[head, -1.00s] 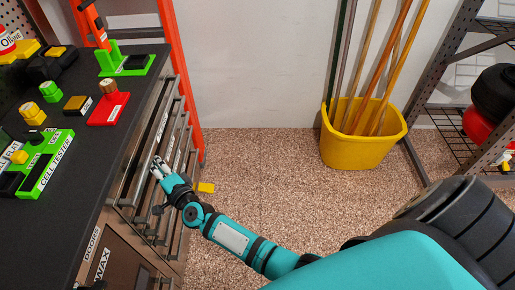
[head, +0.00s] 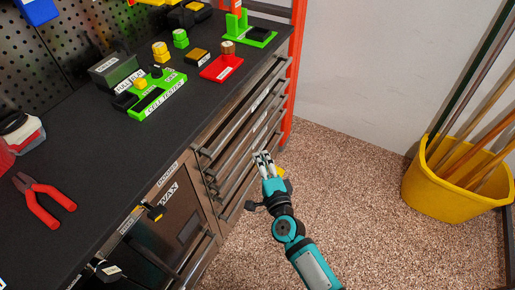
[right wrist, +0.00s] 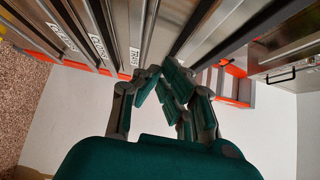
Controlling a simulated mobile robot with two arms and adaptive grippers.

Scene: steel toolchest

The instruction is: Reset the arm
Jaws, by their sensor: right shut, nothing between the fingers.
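My right gripper (head: 264,160) is in front of the drawer fronts of the steel toolchest (head: 215,135). In the right wrist view its fingers (right wrist: 165,88) are drawn together with nothing between them. The labelled drawers (right wrist: 95,30) and their handles fill the top of that view, close beyond the fingers; I cannot tell whether they touch. My right arm (head: 305,262) reaches up from the bottom of the head view. My left gripper is not in view.
The black worktop (head: 110,170) holds red pliers (head: 45,205), a green cell tester (head: 160,97) and a red tray (head: 222,68). A yellow bucket (head: 430,190) with several poles stands at right. An orange ladder (head: 296,60) stands behind the chest. The speckled floor (head: 350,200) is clear.

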